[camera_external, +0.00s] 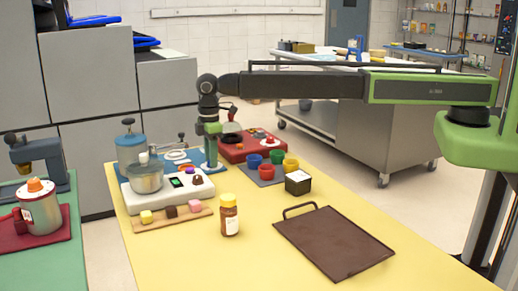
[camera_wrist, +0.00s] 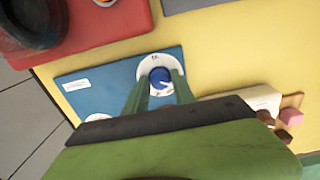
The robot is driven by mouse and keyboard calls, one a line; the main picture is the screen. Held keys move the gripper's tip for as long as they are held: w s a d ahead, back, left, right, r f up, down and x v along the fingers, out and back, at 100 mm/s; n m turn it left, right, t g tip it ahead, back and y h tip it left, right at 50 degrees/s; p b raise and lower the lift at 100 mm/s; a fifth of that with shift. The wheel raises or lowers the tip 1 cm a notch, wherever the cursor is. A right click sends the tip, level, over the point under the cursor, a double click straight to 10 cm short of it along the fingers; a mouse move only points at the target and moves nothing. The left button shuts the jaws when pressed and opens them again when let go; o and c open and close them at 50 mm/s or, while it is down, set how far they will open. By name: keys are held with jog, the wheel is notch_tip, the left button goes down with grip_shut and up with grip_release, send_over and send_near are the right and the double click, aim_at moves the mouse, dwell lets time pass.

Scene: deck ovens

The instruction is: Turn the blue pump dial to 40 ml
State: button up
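The blue pump dial (camera_wrist: 160,75) is a small round blue knob on a white scale disc with dark marks, too small to read. The disc sits on a blue base plate (camera_wrist: 95,85). In the wrist view my gripper (camera_wrist: 161,84) has its two green fingers apart, one on each side of the dial; I cannot tell if they touch it. In the external view my gripper (camera_external: 211,157) points down over the white disc (camera_external: 211,167) at the right of the blue pump (camera_external: 130,146), and the dial is hidden.
A white scale with a metal pot (camera_external: 145,178) stands in front of the pump. A red machine (camera_external: 240,150) stands behind my gripper.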

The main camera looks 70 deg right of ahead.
grip_shut()
jog(key=shift+m, duration=0.3)
jog(key=m, duration=1)
jog(key=shift+m, duration=0.4)
jog(key=m, duration=0.4)
jog(key=shift+m, duration=0.3)
